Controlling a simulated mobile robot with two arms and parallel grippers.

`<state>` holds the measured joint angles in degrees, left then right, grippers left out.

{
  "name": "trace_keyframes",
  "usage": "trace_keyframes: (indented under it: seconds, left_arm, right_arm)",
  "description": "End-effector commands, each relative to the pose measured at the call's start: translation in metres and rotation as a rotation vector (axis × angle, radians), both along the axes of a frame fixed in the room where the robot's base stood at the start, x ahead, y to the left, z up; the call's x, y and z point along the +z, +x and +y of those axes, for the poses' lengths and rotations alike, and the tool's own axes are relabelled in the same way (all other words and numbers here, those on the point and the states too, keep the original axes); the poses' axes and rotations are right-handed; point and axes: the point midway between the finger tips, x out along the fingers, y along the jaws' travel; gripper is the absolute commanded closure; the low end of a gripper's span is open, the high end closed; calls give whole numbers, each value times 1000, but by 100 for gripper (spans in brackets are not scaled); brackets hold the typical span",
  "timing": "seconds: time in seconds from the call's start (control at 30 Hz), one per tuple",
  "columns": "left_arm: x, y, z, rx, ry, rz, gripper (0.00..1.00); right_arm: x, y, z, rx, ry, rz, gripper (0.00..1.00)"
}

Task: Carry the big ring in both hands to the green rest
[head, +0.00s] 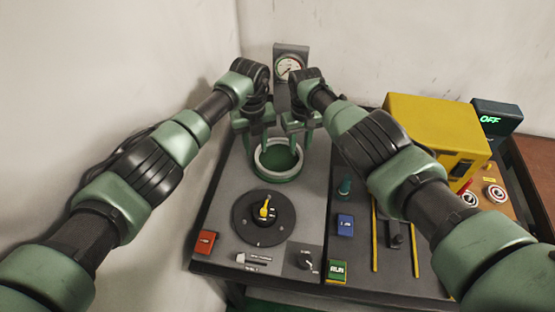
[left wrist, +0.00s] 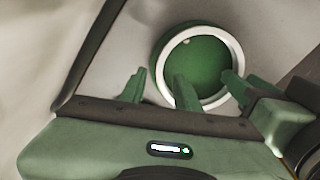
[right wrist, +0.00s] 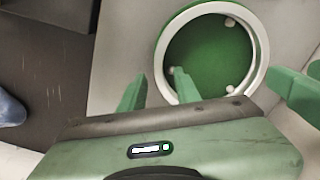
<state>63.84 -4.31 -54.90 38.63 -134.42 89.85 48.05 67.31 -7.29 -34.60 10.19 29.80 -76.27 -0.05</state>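The big white ring (head: 278,174) lies flat on the round green rest (head: 281,158) on the grey worktop. The ring also shows in the left wrist view (left wrist: 239,65) and in the right wrist view (right wrist: 262,50), with the rest's green floor inside it. My left gripper (head: 257,143) is over the ring's far left side, its fingers spread and empty. My right gripper (head: 299,139) is beside it at the far right side, also open with nothing between its fingers. Whether any fingertip touches the ring cannot be told.
A black dial with a yellow pointer (head: 264,209) lies in front of the rest. A gauge (head: 288,68) stands behind. A yellow box (head: 434,127), a blue button (head: 345,225) and a slider (head: 395,235) are on the right. A red button (head: 204,242) is at front left.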

Motion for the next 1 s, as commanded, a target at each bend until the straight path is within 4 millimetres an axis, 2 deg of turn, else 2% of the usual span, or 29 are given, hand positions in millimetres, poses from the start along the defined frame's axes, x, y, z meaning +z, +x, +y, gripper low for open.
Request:
trace_keyframes:
  seconds: [0.03, 0.2, 0.47, 0.7, 1.0]
  left_arm:
    - [8, 1, 1, 0, 0, -3, 68]
    - [23, 1, 2, 3, 2, -3, 68]
    - [27, 2, 3, 5, 3, -2, 68]
    - [28, 3, 4, 6, 3, -3, 68]
    - [28, 3, 5, 7, 3, -4, 68]
  right_arm:
    - [0, 0, 0, 0, 0, 0, 68]
    - [0, 0, 0, 0, 0, 0, 68]
    - [7, 1, 1, 2, 4, 0, 68]
    - [27, 0, -2, 0, 3, -3, 68]
    - [71, -1, -5, -1, 5, -2, 68]
